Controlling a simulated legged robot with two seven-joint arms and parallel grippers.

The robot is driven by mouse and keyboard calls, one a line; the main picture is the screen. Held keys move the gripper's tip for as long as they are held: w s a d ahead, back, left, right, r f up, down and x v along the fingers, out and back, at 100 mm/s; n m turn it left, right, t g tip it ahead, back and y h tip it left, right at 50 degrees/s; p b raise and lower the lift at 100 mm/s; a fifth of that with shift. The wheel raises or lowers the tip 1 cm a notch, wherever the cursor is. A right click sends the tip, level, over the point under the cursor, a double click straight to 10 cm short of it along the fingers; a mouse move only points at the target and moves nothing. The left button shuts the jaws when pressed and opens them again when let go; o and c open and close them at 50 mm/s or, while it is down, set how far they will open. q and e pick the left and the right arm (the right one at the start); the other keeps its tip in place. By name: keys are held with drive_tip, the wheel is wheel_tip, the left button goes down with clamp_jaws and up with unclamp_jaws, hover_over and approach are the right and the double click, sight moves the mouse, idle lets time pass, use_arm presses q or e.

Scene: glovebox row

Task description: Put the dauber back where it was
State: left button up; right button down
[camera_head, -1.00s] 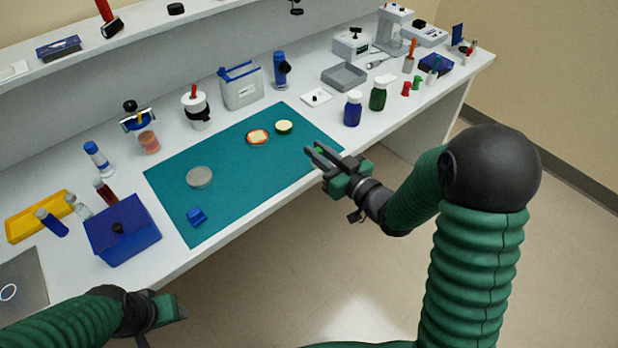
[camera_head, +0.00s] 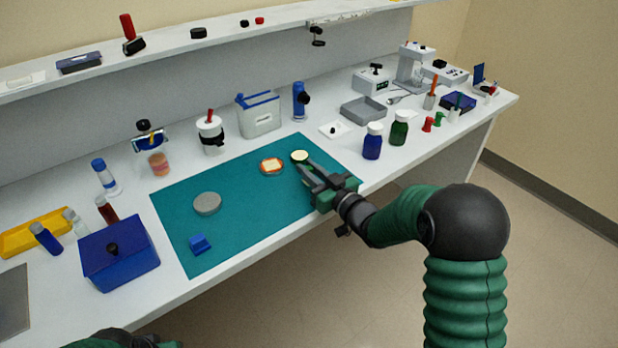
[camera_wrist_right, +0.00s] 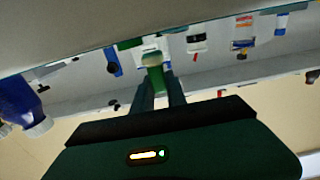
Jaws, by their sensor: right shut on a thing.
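My right gripper (camera_head: 312,170) reaches over the right part of the teal mat. In the right wrist view its two fingers are shut on a green piece with a pale end (camera_wrist_right: 154,85), which I take to be the dauber. In the head view the fingers mostly hide that piece. A round, pale-topped thing with a dark green rim (camera_head: 300,155) is on the mat just beyond the fingertips; I cannot tell if they touch. My left arm shows only as a sliver at the bottom left edge, with its fingertips out of sight.
The teal mat (camera_head: 240,220) also bears an orange-and-white dish (camera_head: 271,167), a grey disc (camera_head: 207,204) and a blue block (camera_head: 200,244). Right of the gripper stand a blue bottle (camera_head: 372,142) and a green bottle (camera_head: 398,130). A white tile (camera_head: 333,130) lies behind the mat.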

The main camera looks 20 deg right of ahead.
drive_tip(key=shift+d+f, duration=0.2)
drive_tip(key=shift+f, duration=0.85)
drive_tip(key=shift+d, duration=0.1)
drive_tip(key=shift+a+f, duration=0.2)
drive_tip(key=c, duration=1.3)
unclamp_jaws()
drive_tip(key=shift+r, duration=0.1)
drive_tip(key=shift+c, duration=0.2)
drive_tip(key=shift+d+r, duration=0.1)
drive_tip(key=shift+r, duration=0.15)
drive_tip(key=v, duration=1.2)
drive_tip(key=shift+p, duration=0.4)
